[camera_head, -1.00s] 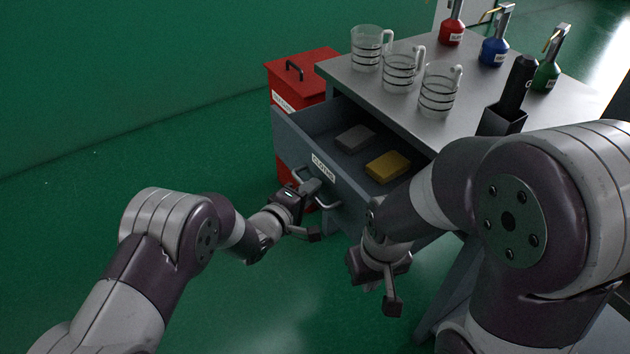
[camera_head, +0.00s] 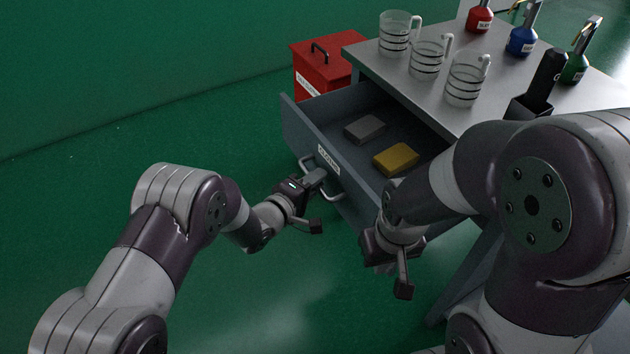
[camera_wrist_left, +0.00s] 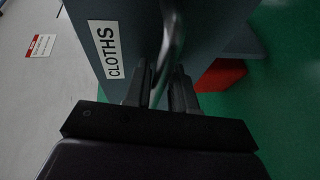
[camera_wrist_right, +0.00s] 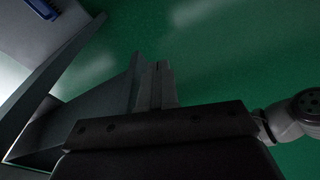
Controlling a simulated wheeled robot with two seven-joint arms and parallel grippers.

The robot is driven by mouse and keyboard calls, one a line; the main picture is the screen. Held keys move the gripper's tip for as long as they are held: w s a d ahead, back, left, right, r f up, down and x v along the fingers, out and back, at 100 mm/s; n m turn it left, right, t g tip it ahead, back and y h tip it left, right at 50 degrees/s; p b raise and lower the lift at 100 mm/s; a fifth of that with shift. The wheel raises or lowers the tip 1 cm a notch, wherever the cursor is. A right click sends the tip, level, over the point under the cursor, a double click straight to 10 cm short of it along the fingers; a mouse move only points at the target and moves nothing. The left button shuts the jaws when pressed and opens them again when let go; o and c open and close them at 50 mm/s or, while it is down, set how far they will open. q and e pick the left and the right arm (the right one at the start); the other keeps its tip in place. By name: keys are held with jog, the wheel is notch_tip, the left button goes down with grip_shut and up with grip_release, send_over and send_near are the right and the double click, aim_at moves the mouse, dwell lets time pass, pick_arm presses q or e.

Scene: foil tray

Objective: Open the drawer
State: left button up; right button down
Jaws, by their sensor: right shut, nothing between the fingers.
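The grey drawer (camera_head: 345,195), labelled CLOTHS, stands well out of the workbench; its inside shows. A grey block (camera_head: 365,127) and a yellow block (camera_head: 396,159) lie in it. My left gripper (camera_head: 318,178) is at the metal handle (camera_head: 334,192) on the drawer front. In the left wrist view the handle bar (camera_wrist_left: 174,40) runs between the fingers of my left gripper (camera_wrist_left: 162,90), which are closed on it. My right gripper (camera_head: 402,262) hangs empty in front of the drawer's right part; its fingers are together in the right wrist view (camera_wrist_right: 155,85).
The workbench top (camera_head: 425,95) holds several clear jugs, coloured bottles and a black holder (camera_head: 528,108). A red bin (camera_head: 325,75) stands behind the drawer's left side. The green floor (camera_head: 230,130) left of the drawer is clear.

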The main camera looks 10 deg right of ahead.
pick_arm(q)
jog(key=p+v, duration=0.3)
jog(key=v, duration=0.9)
jog(key=shift+s+a, duration=0.25)
jog(key=shift+a, duration=0.05)
jog(key=shift+r, duration=0.1)
jog(key=s+a+f+m+g+y, duration=0.2)
jog(key=a+f+m+y, duration=0.2)
jog(key=f, duration=0.3)
jog(key=s+a+m+g+y, duration=0.35)
jog(key=a+y, duration=0.25)
jog(key=a, duration=0.3)
jog(key=s+a+r+m+g+y, duration=0.1)
jog(key=s+a+r+g, duration=0.2)
jog(key=s+r, duration=0.15)
jog(key=s+a+r+g+y, duration=0.1)
jog(key=s+a+r+g, duration=0.15)
jog(key=s, duration=0.35)
notch_tip(320, 180, up, 27)
jog(key=t+p, duration=0.1)
jog(key=p, duration=2.2)
jog(key=shift+w+a+r+n+t+p, duration=0.2)
jog(key=shift+w+a+n+t+p, duration=0.15)
jog(key=shift+w+a, duration=0.1)
